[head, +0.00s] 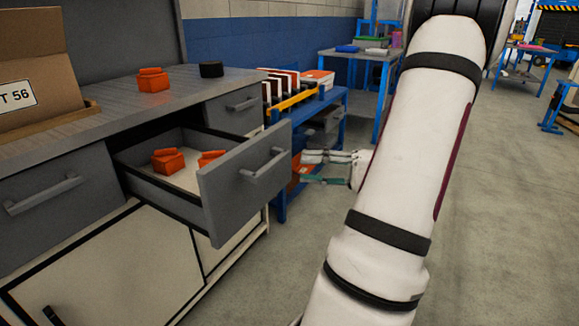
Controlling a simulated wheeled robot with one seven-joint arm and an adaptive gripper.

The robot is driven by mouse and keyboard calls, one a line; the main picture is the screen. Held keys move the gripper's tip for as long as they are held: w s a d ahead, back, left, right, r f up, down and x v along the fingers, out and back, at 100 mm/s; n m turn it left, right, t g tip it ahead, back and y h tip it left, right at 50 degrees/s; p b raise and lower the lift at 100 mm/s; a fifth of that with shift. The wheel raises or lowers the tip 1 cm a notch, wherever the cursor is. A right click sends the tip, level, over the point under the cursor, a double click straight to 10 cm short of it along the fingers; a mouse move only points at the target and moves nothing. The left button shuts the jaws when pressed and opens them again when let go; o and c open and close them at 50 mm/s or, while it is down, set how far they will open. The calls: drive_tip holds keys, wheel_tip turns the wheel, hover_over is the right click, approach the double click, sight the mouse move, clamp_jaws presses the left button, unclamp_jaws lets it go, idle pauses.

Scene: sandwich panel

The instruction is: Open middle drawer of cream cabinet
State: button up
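The cabinet has cream lower doors (113,268) and a row of grey drawers under a grey top (100,130). Its middle drawer (222,185) is pulled well out, and its inside shows. Two orange objects (168,162) lie in it. The bar handle (262,165) on its front is in clear view. My gripper (305,169) is to the right of this handle, apart from it, with its fingers pointing left towards the drawer front. The fingers are spread with a gap between them and nothing in it.
The left drawer (50,200) and right drawer (234,112) are shut. A blue shelf unit (338,100) is beside the cabinet. Floor (500,230) at right is clear.

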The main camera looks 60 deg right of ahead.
drive_tip(key=shift+v, duration=1.5)
